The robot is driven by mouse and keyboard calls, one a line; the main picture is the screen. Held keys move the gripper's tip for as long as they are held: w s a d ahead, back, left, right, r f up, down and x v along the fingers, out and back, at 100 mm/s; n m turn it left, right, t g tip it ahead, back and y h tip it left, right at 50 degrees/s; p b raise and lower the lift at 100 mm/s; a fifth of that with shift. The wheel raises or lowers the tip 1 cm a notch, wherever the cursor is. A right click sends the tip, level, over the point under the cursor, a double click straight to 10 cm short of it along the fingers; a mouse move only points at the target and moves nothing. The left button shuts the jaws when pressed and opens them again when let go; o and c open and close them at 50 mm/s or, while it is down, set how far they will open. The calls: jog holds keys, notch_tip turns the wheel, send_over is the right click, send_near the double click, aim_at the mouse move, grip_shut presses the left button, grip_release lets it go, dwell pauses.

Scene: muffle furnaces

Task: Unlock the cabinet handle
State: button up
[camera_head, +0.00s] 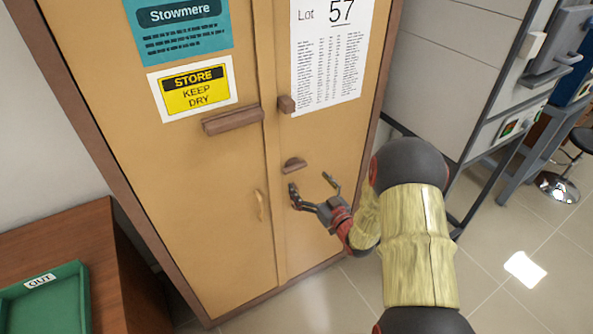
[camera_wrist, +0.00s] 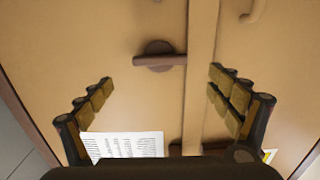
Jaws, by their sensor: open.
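The tan two-door cabinet (camera_head: 225,60) fills the middle of the head view. A small brown handle, a flat bar on a round base (camera_head: 293,164), sits on its right door. In the wrist view this handle (camera_wrist: 160,57) lies level, left of the door seam, ahead of the gap between the fingers. My gripper (camera_head: 313,187) is open and empty, just below the handle in the head view. Its two padded fingers (camera_wrist: 162,80) are spread wide in the wrist view. No contact with the handle shows; the exact distance to the door is unclear.
The left door carries a brown bar (camera_head: 232,121) and a pale pull (camera_head: 260,205). A brown block (camera_head: 286,104) sits near the seam beside a paper list (camera_head: 330,55). A wooden table with a green tray (camera_head: 45,305) stands left. Grey equipment (camera_head: 450,70) stands right.

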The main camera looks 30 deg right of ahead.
aim_at(297, 168)
jog(key=w+b, duration=0.1)
jog(key=w, duration=0.6)
jog(key=shift+w+a, duration=0.15)
jog(key=shift+w, duration=0.15)
jog(key=c, duration=1.2)
jog(key=shift+o, duration=0.2)
